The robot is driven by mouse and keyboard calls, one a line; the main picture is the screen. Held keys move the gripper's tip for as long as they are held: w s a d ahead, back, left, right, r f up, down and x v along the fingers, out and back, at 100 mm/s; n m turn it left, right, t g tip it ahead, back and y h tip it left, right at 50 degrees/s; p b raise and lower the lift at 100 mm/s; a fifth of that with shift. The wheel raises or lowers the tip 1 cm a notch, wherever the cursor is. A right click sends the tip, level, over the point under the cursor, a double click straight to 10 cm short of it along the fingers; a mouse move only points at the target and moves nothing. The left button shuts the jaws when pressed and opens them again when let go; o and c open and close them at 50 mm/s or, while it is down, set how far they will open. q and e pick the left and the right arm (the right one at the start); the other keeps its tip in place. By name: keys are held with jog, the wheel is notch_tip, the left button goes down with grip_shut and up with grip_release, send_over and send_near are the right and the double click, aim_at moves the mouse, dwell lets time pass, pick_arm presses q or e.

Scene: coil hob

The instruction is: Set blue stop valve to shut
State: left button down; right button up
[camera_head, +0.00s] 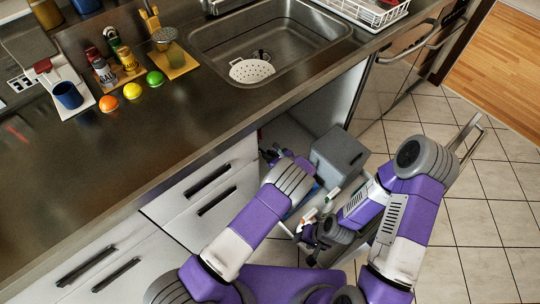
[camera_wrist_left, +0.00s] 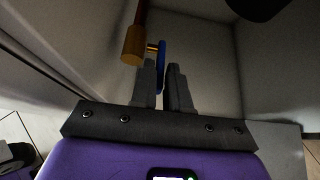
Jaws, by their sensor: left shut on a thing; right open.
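The blue stop valve handle (camera_wrist_left: 161,62) is a flat blue lever in the left wrist view. It joins a brass valve body (camera_wrist_left: 133,46) on a brown pipe (camera_wrist_left: 141,14). My left gripper (camera_wrist_left: 166,70) is shut on the handle, one dark finger on each side of it. In the head view my left arm reaches into the open cabinet under the sink, and its fingers and the valve cannot be made out. My right gripper (camera_head: 306,236) is open, low in front of the cabinet, and its fingers are small and partly hidden.
A grey box (camera_head: 338,155) stands in the cabinet opening. An open door with a handle (camera_head: 465,135) is at the right. The sink (camera_head: 265,40) is above. The counter holds a blue mug (camera_head: 68,95), jars and coloured balls. Pale cabinet walls (camera_wrist_left: 205,55) flank the valve closely.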

pick_arm(q)
jog(key=shift+w+a+r+g+h+p, duration=0.15)
jog(key=shift+r+g+h+p, duration=0.25)
jog(key=shift+g+h+p, duration=0.15)
jog(key=shift+w+a+r+g+h+p, duration=0.15)
jog(key=shift+r+g+h+p, duration=0.3)
jog(key=shift+g+h, duration=0.1)
jog(key=shift+w+a+r+g+h+p, duration=0.2)
jog(key=shift+g+h+p, duration=0.3)
jog(key=shift+g+h, duration=0.2)
jog(key=c, duration=1.2)
grip_release()
